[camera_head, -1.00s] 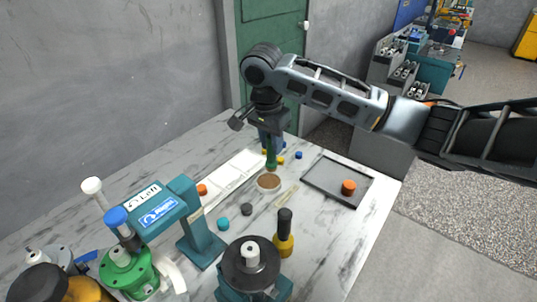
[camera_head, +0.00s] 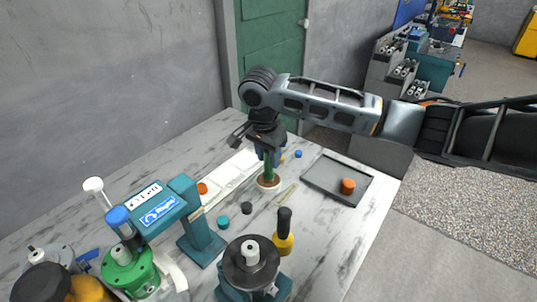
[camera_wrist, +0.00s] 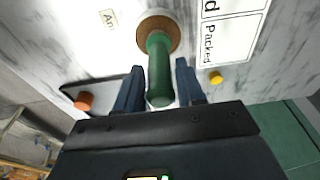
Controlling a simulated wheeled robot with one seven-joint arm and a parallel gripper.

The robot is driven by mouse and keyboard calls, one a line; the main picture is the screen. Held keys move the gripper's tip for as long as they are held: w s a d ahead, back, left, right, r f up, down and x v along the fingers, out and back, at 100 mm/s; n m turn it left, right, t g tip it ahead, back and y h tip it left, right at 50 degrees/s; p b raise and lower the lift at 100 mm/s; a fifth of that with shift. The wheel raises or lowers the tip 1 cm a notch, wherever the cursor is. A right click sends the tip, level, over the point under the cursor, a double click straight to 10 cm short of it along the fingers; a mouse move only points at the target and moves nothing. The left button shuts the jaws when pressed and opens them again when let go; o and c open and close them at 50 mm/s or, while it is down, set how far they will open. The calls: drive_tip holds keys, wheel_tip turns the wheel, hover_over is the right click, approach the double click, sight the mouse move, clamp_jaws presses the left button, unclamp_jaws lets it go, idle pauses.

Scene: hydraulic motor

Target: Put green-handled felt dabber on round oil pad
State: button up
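The green-handled felt dabber (camera_head: 268,172) stands about upright on the round oil pad (camera_head: 268,186), a brown disc with a pale rim. In the wrist view the dabber's green handle (camera_wrist: 160,75) runs between my two dark blue fingers, with its far end over the brown pad (camera_wrist: 173,27). My gripper (camera_head: 267,160) points down around the upper handle. Narrow gaps show between the fingers and the handle in the wrist view (camera_wrist: 160,68), so the gripper looks open. The exact contact under the dabber is hidden.
A grey tray (camera_head: 325,180) with an orange cap (camera_head: 347,186) lies right. A teal press (camera_head: 185,215), yellow-black tool (camera_head: 284,232) and teal-based black fixture (camera_head: 250,265) stand in front. Small coloured caps, including a teal one (camera_head: 223,222), lie around the pad.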

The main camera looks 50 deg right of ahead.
drive_tip(key=shift+o, duration=1.1)
drive_tip(key=shift+r, duration=0.1)
wheel_tip(320, 180, up, 12)
drive_tip(key=a, duration=0.2)
